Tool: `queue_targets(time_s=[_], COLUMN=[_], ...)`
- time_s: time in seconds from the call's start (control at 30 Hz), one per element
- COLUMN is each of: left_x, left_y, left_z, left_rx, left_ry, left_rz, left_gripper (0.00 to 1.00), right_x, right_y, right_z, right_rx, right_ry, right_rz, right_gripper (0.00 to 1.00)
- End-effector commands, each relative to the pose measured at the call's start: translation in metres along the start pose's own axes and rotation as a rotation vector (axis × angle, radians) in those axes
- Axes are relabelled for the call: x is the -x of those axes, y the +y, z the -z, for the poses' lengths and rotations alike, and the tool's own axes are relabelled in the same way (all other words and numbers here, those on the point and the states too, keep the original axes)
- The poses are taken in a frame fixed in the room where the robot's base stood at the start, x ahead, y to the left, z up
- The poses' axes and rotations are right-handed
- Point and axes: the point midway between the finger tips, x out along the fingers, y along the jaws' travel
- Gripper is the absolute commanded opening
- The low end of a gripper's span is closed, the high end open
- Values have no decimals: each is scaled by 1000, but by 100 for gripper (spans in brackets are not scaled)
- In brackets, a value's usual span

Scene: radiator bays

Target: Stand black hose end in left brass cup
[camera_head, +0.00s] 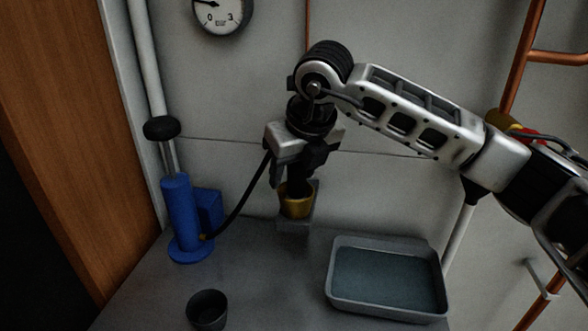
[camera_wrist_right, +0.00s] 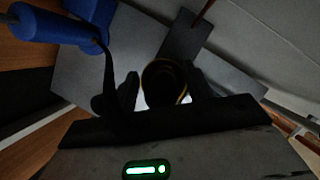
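The brass cup (camera_head: 297,207) sits on a small grey wall bracket, and its rim also shows in the right wrist view (camera_wrist_right: 184,97). My right gripper (camera_head: 298,174) is directly above the cup, pointing down, with its fingers around the dark hose end. The black hose (camera_head: 243,203) rises from the blue pump to the gripper. The lower part of the dark hose end (camera_head: 299,187) reaches down to the cup's mouth and appears to be inside the rim. How deep it sits is hidden. Only one brass cup is clear. My left gripper is not in view.
The blue pump (camera_head: 183,220) stands at the left of the grey bench. A dark round cup (camera_head: 206,308) stands at the front, and a grey tray (camera_head: 337,286) lies at the right. A gauge (camera_head: 222,14) hangs above. Copper pipes (camera_head: 524,60) run at the right.

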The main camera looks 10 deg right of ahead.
Motion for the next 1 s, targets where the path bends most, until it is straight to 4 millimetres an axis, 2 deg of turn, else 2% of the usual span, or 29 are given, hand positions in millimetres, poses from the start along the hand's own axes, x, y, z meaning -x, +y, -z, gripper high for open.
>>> queue_targets(time_s=[0.17,0.27,0.5,0.7,0.83,1.0], left_x=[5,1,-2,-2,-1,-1], left_y=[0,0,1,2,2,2], left_z=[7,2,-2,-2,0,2], left_rx=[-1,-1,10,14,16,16], left_ry=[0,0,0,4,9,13], left_rz=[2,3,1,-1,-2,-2], left_gripper=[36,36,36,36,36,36], right_x=[8,19,72,107,120,125], right_y=[0,0,0,0,0,0], right_z=[-3,-3,-2,-2,-2,-2], right_rx=[0,1,1,1,0,0], right_ry=[-1,-6,-6,-3,-1,-1], right_rz=[0,0,1,1,0,0], right_gripper=[51,51,51,51,51,51])
